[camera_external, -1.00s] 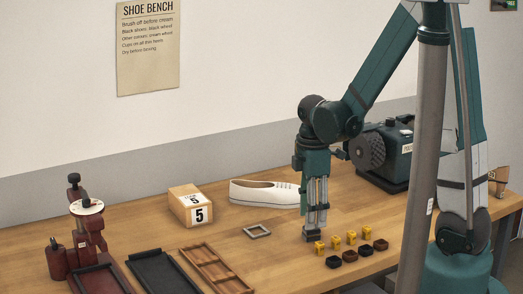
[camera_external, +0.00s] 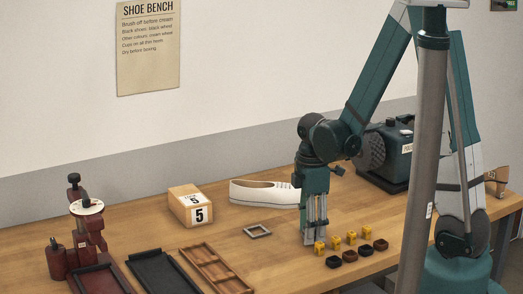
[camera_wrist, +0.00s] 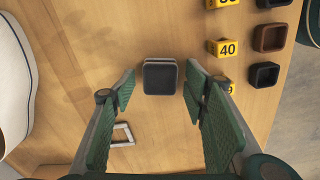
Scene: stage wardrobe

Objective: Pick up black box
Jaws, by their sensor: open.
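A black box (camera_wrist: 160,77), small and square with a paler rim, stands on the wooden bench in the wrist view. My gripper (camera_wrist: 160,88) is open, with one finger to the left and one to the right of the box. Gaps show between the fingers and the box, so it is not held. In the external view my gripper (camera_external: 314,232) points straight down close to the bench top, and its fingers largely hide the box there.
Yellow number tags (camera_external: 336,242) and small dark open cups (camera_external: 350,256) stand close by on the right. A square grey frame (camera_external: 258,231) lies to the left. A white shoe (camera_external: 260,191) is behind. Trays (camera_external: 165,272) lie farther left.

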